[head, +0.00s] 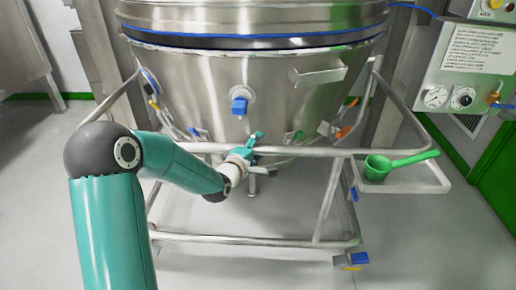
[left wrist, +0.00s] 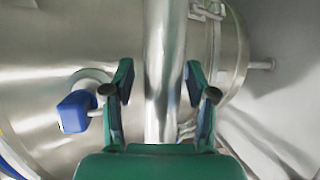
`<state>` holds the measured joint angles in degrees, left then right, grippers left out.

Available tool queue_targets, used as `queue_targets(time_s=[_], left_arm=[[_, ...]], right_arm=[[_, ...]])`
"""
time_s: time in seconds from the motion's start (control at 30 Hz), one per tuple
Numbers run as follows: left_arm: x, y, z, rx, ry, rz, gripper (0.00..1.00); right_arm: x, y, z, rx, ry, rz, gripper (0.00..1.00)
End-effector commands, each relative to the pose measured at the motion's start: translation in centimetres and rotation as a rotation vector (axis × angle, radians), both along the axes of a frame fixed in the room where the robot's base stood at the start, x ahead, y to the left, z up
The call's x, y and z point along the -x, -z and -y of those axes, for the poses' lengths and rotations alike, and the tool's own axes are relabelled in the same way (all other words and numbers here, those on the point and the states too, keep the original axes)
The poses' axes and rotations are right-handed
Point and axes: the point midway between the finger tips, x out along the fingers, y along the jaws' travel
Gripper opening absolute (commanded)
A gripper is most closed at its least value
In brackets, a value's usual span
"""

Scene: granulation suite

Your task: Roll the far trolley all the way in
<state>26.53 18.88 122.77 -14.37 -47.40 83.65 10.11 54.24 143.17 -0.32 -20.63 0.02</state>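The trolley (head: 300,151) is a steel tube frame on castors carrying a large conical steel bowl (head: 190,85). Its front rail crosses the middle of the head view. My left gripper (head: 253,146) is at this rail, in front of the bowl. In the left wrist view, the fingers of my left gripper (left wrist: 160,82) stand apart on either side of a steel bar (left wrist: 164,50), with gaps showing on both sides, so it is open around the bar. A castor with a blue part (head: 352,259) shows at the lower right. My right gripper is out of view.
A side tray (head: 425,178) on the trolley's right holds a green scoop (head: 400,163). A panel with gauges (head: 462,97) stands at the upper right. A blue-handled fitting (left wrist: 76,110) juts from the bowl beside the left finger. The grey floor (head: 430,245) in front is clear.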

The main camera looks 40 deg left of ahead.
Motion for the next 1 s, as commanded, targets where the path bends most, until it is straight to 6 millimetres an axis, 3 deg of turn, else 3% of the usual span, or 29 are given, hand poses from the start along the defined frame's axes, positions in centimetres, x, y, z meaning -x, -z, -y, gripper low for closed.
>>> queue_targets(time_s=[0.27,0.43,0.8,1.0], left_arm=[[0.2,0.1,0.0,0.000,0.000,-0.002,0.58],[1.4,-0.2,0.2,0.001,-0.001,-0.003,0.58],[8.1,-1.4,1.8,0.000,-0.002,-0.002,0.58],[10.8,-1.8,2.5,0.000,-0.002,-0.002,0.58]], right_arm=[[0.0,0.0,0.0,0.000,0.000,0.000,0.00],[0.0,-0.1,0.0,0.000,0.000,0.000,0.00],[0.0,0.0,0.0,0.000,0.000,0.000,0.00],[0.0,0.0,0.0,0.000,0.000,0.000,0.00]])
